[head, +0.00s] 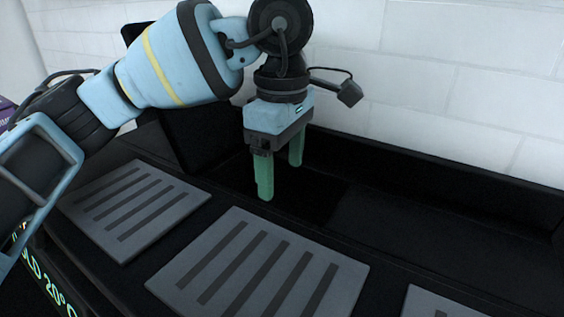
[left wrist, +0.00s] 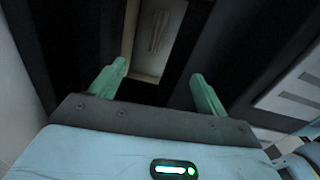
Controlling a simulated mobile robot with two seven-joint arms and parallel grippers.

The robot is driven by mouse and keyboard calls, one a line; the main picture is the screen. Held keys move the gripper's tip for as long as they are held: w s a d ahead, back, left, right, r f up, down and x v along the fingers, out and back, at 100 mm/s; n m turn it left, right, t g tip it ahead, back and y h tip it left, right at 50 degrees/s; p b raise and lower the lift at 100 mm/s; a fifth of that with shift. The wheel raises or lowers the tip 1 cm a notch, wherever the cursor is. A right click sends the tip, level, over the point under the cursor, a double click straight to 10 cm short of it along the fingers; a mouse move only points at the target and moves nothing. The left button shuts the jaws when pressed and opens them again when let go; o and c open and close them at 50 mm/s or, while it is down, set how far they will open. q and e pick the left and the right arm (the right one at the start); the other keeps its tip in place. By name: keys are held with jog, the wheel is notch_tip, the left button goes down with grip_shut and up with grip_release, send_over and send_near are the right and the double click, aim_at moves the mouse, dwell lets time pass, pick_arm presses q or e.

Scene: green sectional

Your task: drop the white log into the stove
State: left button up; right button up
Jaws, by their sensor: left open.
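My left gripper (head: 280,181) is open, its two green fingers pointing down over a dark opening in the black stove (head: 400,192). In the left wrist view, the gripper (left wrist: 158,72) has nothing between its fingers. Beyond the fingertips, a pale beige recess (left wrist: 146,68) shows down inside the dark opening. A pale, narrow, long shape (left wrist: 158,32) lies in it, apart from the fingers. It may be the white log, but it is too small and dim to be sure. No log shows in the head view. My right gripper is not in view.
Grey slotted plates (head: 262,268) lie along the front of the black top, with another plate (head: 135,207) at left. A white brick wall (head: 440,50) stands close behind. A raised black ledge runs along the back.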

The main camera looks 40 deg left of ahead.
pick_arm(q)
notch_tip(320, 180, up, 8)
jog(key=p, duration=0.3)
jog(key=shift+f, duration=0.15)
dwell(0.7)
dwell(0.4)
